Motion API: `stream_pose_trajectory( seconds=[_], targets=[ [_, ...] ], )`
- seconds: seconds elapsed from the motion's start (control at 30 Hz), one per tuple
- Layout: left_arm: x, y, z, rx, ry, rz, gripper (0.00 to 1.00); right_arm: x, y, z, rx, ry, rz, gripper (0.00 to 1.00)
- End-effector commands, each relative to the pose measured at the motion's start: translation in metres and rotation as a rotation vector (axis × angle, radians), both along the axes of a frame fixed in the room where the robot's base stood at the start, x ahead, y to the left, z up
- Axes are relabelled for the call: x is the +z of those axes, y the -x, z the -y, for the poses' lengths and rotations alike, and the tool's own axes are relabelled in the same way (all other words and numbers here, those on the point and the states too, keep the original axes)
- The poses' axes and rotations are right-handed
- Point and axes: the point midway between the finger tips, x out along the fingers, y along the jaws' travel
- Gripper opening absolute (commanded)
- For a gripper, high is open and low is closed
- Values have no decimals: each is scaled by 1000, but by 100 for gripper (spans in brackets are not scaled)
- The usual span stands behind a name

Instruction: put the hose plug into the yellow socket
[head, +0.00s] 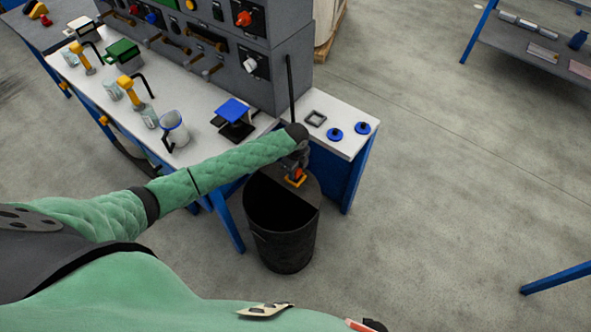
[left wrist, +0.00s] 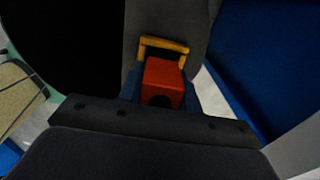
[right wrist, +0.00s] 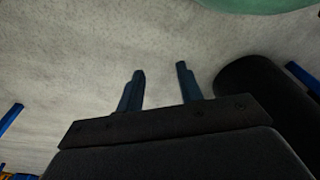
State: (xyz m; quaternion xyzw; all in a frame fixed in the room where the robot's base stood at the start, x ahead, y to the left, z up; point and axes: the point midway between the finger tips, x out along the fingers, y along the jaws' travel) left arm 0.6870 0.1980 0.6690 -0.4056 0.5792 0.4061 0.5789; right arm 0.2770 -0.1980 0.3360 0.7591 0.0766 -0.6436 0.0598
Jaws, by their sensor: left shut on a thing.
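My left gripper (head: 297,164) reaches down over the grey half lid of a black bin. In the left wrist view its fingers are shut on a red block (left wrist: 163,82) with a dark round hole. A yellow frame or handle (left wrist: 163,46) shows just beyond the block; I cannot tell whether the two are joined or whether the frame belongs to the lid. I cannot make out for sure which things are the hose plug and the yellow socket. My right gripper (right wrist: 160,88) is open and empty above the floor.
The black bin (head: 284,246) has its front half open. A white bench (head: 192,146) with yellow-topped fittings and a blue-topped item (head: 233,111) stands at left. A grey panel (head: 286,63) with knobs rises behind. Blue discs (head: 334,134) lie on the right bench end.

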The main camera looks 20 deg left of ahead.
Motion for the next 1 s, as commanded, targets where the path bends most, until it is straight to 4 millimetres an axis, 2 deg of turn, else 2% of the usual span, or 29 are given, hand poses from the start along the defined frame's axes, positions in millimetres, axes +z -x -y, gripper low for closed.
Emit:
stream_pose_trajectory(
  seconds=[0.13,0.17,0.27,0.3,0.77,0.87,1.0],
  targets=[
    [-2,0,0,0,0,0,9,0,0,1,0,1,0,36],
    [-2,0,0,0,0,0,36,0,0,1,1,1,0,36],
    [-2,0,0,0,0,0,56,0,0,2,1,2,0,36],
    [-2,0,0,0,0,1,60,0,0,3,2,2,0,36],
    [-2,0,0,0,0,0,60,-2,-1,4,2,3,9,36],
    [-2,0,0,0,0,0,60,-7,2,4,2,3,9,36],
    [4,-1,0,0,1,2,60,-24,10,6,2,7,-6,36]
  ],
)
